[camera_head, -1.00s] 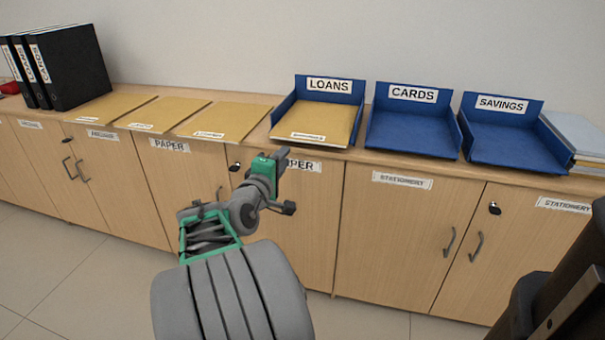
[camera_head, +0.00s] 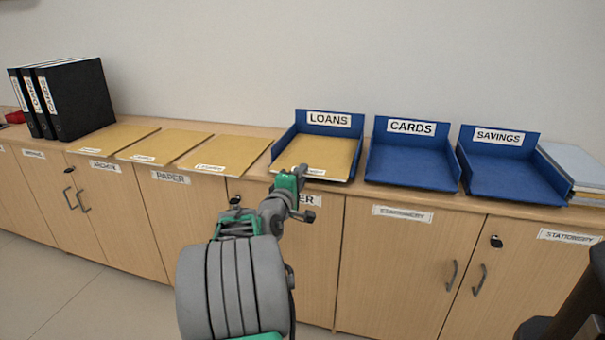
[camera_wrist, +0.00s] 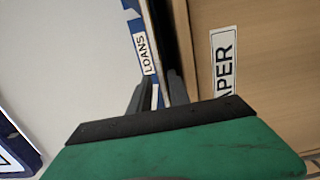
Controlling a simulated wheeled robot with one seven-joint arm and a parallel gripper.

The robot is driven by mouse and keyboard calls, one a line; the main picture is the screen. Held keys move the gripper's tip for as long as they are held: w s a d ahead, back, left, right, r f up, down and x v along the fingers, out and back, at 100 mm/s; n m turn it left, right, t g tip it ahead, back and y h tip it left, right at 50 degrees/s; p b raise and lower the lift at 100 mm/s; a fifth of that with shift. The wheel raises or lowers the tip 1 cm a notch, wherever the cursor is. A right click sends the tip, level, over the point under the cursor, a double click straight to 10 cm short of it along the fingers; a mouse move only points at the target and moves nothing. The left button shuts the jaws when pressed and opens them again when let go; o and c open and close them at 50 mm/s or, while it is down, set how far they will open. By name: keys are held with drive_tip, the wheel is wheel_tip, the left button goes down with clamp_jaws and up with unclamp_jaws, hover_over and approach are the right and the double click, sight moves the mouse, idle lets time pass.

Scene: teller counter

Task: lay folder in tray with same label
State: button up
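The blue LOANS tray (camera_head: 358,150) stands on the counter with a tan folder (camera_head: 325,152) lying in it. That folder's front label is too small to read and partly hidden by my gripper. The blue CARDS tray (camera_head: 410,172) and the blue SAVINGS tray (camera_head: 510,182) stand to its right, both empty. My gripper (camera_head: 303,172) is at the front edge of the LOANS tray.
Several tan folders (camera_head: 165,145) lie flat on the counter to the left, their labels unreadable. Black binders (camera_head: 80,98) stand at the far left. A pale stack (camera_head: 575,165) sits right of the SAVINGS tray. Cabinet doors (camera_head: 390,265) fill the counter's front.

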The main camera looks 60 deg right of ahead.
clamp_jaws()
idle(0.3)
drive_tip(key=shift+r, duration=0.1)
idle(1.0)
drive_tip(key=s+a+r+p, duration=0.1)
drive_tip(key=a+r+p, duration=0.3)
drive_tip(key=a, duration=1)
wheel_tip(320, 180, up, 3)
drive_tip(key=shift+r, duration=0.15)
drive_tip(key=shift+s, duration=0.1)
